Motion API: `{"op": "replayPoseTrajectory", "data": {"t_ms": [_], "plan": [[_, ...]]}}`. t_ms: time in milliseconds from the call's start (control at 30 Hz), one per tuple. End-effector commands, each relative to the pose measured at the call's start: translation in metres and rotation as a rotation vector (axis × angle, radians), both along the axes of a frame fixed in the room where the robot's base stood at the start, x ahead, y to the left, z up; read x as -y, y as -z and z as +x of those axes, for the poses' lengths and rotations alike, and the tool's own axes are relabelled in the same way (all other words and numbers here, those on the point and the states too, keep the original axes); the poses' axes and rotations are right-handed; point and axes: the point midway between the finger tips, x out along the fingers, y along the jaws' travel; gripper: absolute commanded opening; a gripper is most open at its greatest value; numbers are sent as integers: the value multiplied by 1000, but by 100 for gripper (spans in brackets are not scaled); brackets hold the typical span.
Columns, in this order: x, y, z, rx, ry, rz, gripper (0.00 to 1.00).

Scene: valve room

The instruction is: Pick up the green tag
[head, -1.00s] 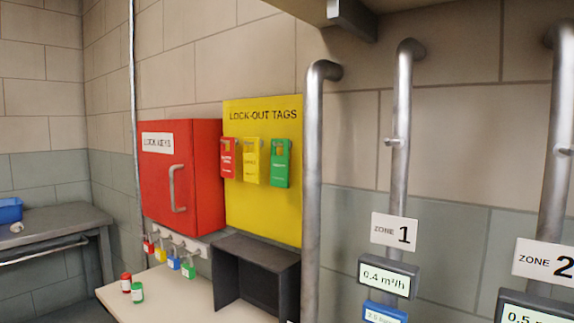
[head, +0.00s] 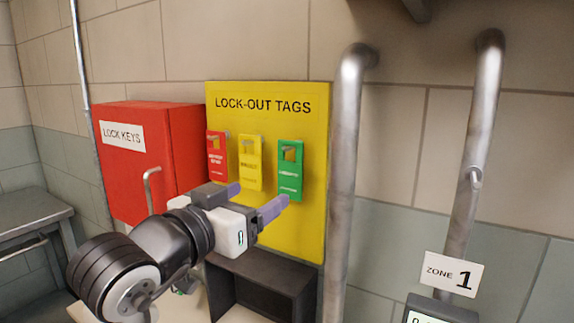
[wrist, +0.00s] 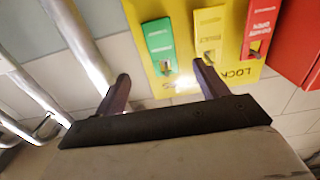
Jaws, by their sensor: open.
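The green tag (head: 290,170) hangs from a hook on the yellow lock-out tags board (head: 313,215), right of the yellow tag (head: 250,162) and the red tag (head: 216,157). My gripper (head: 255,200) is open and empty, its purple fingertips in front of the board, just below the tags. In the wrist view the picture is turned over, and the green tag (wrist: 158,45) shows beyond and between my two fingers (wrist: 165,88). The gripper appears apart from the tag.
The red lock keys cabinet (head: 125,175) stands left of the board. A vertical grey pipe (head: 345,160) runs close to the board's right edge. A dark open box (head: 265,275) sits below on the bench. Another pipe (head: 477,150) carries the zone 1 sign (head: 453,273).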

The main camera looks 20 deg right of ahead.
Motion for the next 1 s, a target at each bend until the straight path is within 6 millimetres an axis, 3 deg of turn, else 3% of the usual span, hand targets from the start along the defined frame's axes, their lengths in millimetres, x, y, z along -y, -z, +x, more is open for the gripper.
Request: {"op": "replayPoseTrajectory", "data": {"t_ms": [300, 567, 800, 1000], "plan": [[42, -1, 42, -1, 1, -3, 73], [56, -1, 57, -1, -1, -3, 73], [81, -1, 82, -1, -1, -3, 73], [87, 2, 89, 2, -3, -2, 73]]}}
